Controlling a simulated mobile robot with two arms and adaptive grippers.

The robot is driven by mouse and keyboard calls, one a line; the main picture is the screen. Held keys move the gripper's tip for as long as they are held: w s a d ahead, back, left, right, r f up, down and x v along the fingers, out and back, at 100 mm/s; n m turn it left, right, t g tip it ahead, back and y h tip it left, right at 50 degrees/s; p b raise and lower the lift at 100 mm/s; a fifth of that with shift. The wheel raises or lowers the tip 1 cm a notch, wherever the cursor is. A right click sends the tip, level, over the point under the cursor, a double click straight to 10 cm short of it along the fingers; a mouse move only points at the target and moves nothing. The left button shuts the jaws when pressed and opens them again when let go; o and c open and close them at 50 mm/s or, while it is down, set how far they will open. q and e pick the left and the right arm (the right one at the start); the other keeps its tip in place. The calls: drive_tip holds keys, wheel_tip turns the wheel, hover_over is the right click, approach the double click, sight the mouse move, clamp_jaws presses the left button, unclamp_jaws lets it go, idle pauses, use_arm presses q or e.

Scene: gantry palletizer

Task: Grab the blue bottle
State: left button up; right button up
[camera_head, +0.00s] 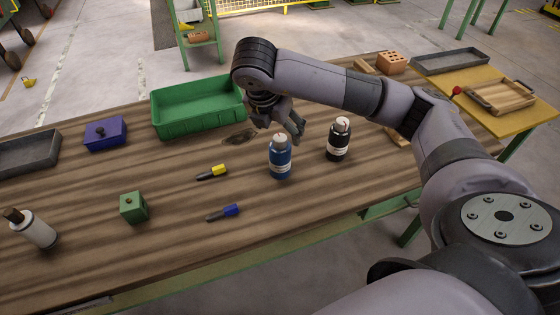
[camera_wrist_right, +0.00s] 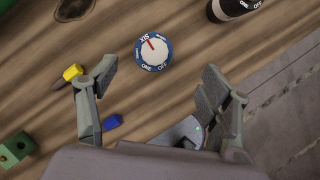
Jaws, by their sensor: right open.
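The blue bottle (camera_head: 280,160) stands upright on the wooden table, with a pale cap and a white label. The right wrist view shows the blue bottle (camera_wrist_right: 153,50) from above, as a round cap inside a blue ring. My right gripper (camera_head: 282,122) is just behind and above the bottle in the head view, pointing down. In the wrist view my right gripper (camera_wrist_right: 160,78) has its fingers spread wide and nothing between them. The bottle lies beyond the fingertips, roughly midway between them sideways. My left gripper is not in view.
A black bottle (camera_head: 339,142) stands close on the right of the blue one. A yellow-capped marker (camera_head: 212,172) and a blue-capped marker (camera_head: 223,213) lie to its left. A green bin (camera_head: 196,121) stands behind left; a green box (camera_head: 133,208) is front left.

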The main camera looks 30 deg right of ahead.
sight(282, 139)
drive_tip(key=x, duration=0.6)
drive_tip(key=shift+f, duration=0.2)
drive_tip(key=shift+w+d+f, duration=0.15)
drive_tip(key=shift+w+f, duration=0.05)
drive_tip(key=shift+f, duration=0.3)
drive_tip(key=x, duration=0.1)
drive_tip(key=p+x, duration=0.1)
drive_tip(key=x, duration=0.1)
drive_tip(key=shift+w+f+p, duration=0.25)
drive_tip(key=shift+f+p, duration=0.05)
drive_tip(key=shift+w+f, duration=0.1)
drive_tip(key=shift+f, duration=0.3)
drive_tip(key=shift+c, duration=0.2)
drive_tip(key=shift+r, duration=0.1)
drive_tip(key=c, duration=1.5)
